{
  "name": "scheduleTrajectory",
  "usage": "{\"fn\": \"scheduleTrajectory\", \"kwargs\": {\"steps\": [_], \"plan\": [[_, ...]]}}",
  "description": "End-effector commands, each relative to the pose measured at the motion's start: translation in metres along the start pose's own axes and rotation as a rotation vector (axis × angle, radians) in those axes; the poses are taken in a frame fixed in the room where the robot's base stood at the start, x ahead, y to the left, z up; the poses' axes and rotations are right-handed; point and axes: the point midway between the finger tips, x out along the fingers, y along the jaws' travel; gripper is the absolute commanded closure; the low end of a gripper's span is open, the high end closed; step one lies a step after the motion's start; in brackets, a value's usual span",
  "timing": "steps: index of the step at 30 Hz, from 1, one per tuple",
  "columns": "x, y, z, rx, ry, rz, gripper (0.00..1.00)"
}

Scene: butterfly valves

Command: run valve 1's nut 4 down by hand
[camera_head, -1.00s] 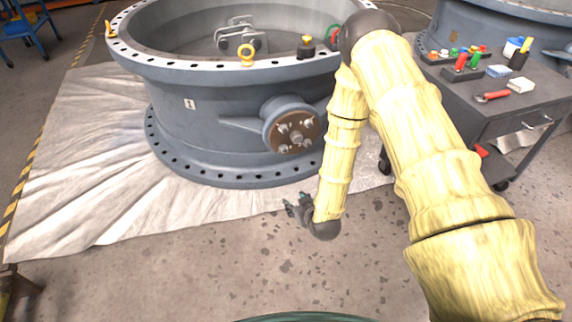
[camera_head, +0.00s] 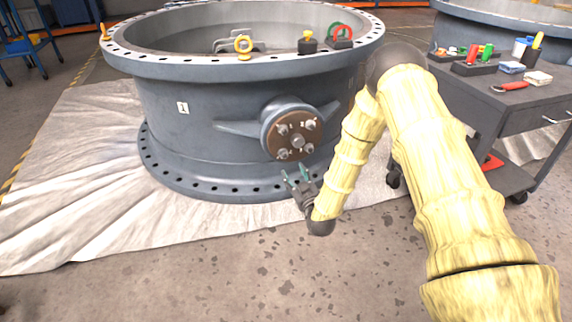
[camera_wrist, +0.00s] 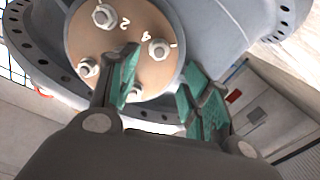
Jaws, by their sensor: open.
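Valve 1 (camera_head: 205,125) is a big grey ring-shaped body with a label reading 1. On its side is a round brown plate (camera_head: 289,143) with several silver nuts around a centre stem. In the wrist view the plate (camera_wrist: 122,40) fills the upper middle, with nuts at upper left (camera_wrist: 103,16), right (camera_wrist: 159,49) and lower left (camera_wrist: 88,68).
A grey tool cart (camera_head: 510,100) stands at the right with tools and small boxes on top. A pale sheet (camera_head: 75,180) lies under the valve. A yellow eyebolt (camera_head: 243,46) and small items sit on the valve's top rim. The floor in front is clear.

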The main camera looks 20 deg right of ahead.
Motion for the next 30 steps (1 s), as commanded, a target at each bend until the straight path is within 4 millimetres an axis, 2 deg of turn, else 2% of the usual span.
{"fn": "scheduleTrajectory", "kwargs": {"steps": [5,18,24,30], "plan": [[0.018,0.0,0.002,-0.001,0.003,0.002,0.52],[0.085,0.0,0.003,-0.001,0.003,0.001,0.52],[0.102,0.0,0.001,0.0,0.001,0.0,0.52],[0.106,0.0,0.0,0.0,-0.001,0.0,0.52]]}}
